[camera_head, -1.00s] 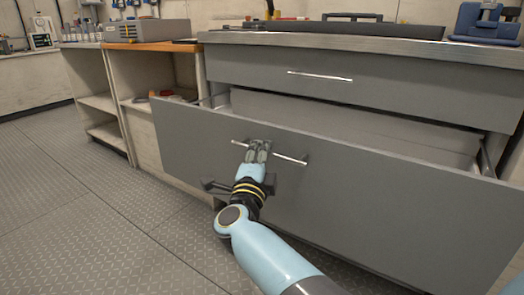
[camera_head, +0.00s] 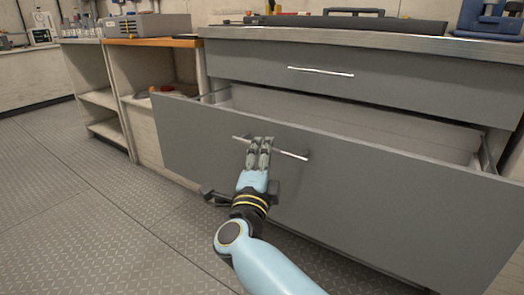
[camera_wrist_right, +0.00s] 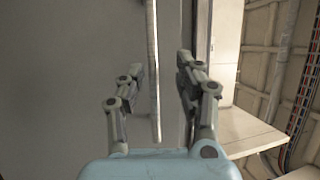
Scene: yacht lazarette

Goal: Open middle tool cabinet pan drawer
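The grey pan drawer (camera_head: 390,205) below the closed top drawer is pulled well out, and its interior shows behind the front panel. Its thin bar handle (camera_head: 291,154) runs across the front panel. My right gripper (camera_head: 260,142) is at this handle, in front of the panel. In the right wrist view the two fingertips (camera_wrist_right: 157,66) are apart, with the handle bar (camera_wrist_right: 153,100) between them and a gap on each side, so the gripper is open around the bar. My left gripper is not in view.
The top drawer (camera_head: 400,87) is shut under a metal worktop (camera_head: 300,34) holding a dark flat case and a blue tool. Open wooden shelves (camera_head: 150,75) stand at the left. The checkered floor (camera_head: 70,200) at the left is clear.

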